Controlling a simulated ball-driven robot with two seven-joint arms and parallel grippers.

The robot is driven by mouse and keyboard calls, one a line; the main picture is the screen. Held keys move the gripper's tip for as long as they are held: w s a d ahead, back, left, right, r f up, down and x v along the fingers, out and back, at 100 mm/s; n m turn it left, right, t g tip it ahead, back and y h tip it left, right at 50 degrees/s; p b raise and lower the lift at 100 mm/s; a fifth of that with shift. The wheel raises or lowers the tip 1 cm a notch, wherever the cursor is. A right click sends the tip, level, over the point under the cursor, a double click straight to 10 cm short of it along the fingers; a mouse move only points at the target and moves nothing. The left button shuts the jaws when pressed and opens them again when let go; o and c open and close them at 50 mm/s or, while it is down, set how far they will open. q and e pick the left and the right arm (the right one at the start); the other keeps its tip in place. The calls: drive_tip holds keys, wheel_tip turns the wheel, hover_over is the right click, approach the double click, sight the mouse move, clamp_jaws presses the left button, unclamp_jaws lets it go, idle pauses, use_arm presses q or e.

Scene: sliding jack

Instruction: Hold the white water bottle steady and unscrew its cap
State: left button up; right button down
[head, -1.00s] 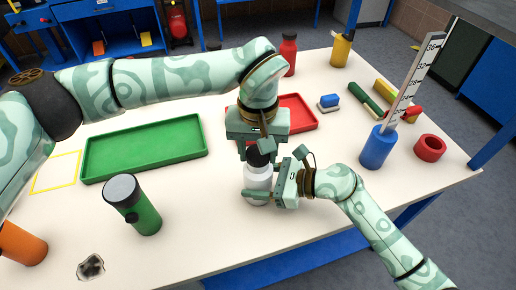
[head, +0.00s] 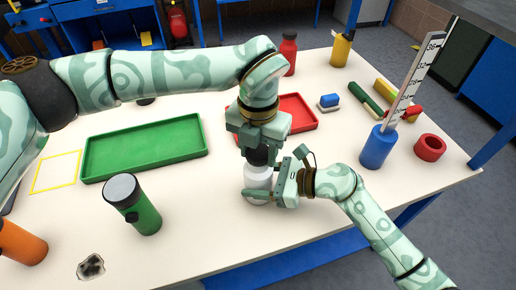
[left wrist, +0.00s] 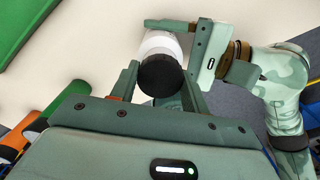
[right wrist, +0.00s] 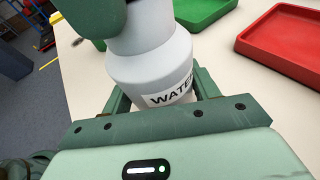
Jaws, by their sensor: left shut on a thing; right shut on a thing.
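The white water bottle (head: 257,178) stands upright on the table, its black cap (head: 259,156) on top. My right gripper (head: 268,194) is shut on the bottle's body from the right; the right wrist view shows the bottle's label (right wrist: 170,95) between the fingers. My left gripper (head: 258,150) comes down from above and is shut on the cap. In the left wrist view the cap (left wrist: 161,75) sits between its fingers, with the white bottle behind it. Whether the cap has loosened cannot be told.
A green tray (head: 145,176) lies left and a red tray (head: 308,127) behind the grippers. A green flashlight (head: 146,217) stands front left. A blue holder with a ruler (head: 377,147) and a red ring (head: 429,148) are at right. The front middle of the table is clear.

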use_arm(q)
drive_tip(key=n, duration=0.6)
drive_tip(key=shift+n, duration=0.3)
drive_tip(key=n, duration=0.3)
drive_tip(key=shift+n, duration=0.3)
drive_tip(key=n, duration=0.6)
drive_tip(key=shift+w, duration=0.1)
drive_tip(key=n, duration=0.6)
drive_tip(key=shift+r, duration=0.1)
drive_tip(key=shift+r, duration=0.1)
drive_tip(key=shift+r, duration=1)
